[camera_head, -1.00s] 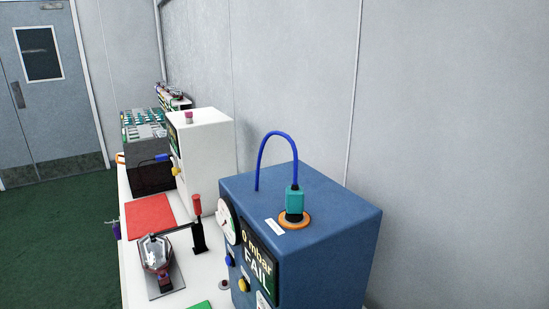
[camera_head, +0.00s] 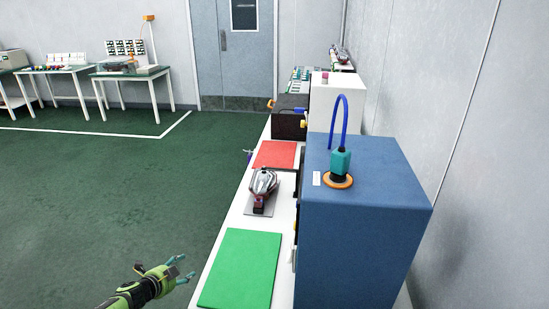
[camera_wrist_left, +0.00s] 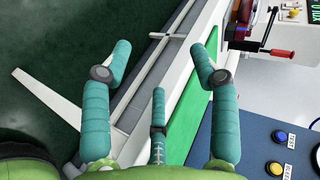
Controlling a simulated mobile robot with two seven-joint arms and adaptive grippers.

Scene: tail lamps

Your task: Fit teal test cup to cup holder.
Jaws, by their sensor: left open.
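The teal test cup (camera_head: 341,163) stands upright on the orange ring of the cup holder (camera_head: 337,181), on top of the blue test box (camera_head: 365,225). A blue hose (camera_head: 334,113) loops from the box top to the cup. My left gripper (camera_head: 180,268) is low at the front, left of the bench edge, well away from the cup. In the left wrist view its teal fingers (camera_wrist_left: 165,70) are spread open with nothing between them. The cup is not in the wrist view. My right gripper is not seen.
A green mat (camera_head: 240,268), a clear lamp in a fixture (camera_head: 262,187) and a red mat (camera_head: 275,154) lie along the white bench. A white box (camera_head: 335,101) and a dark crate (camera_head: 289,122) stand behind. The green floor at left is free.

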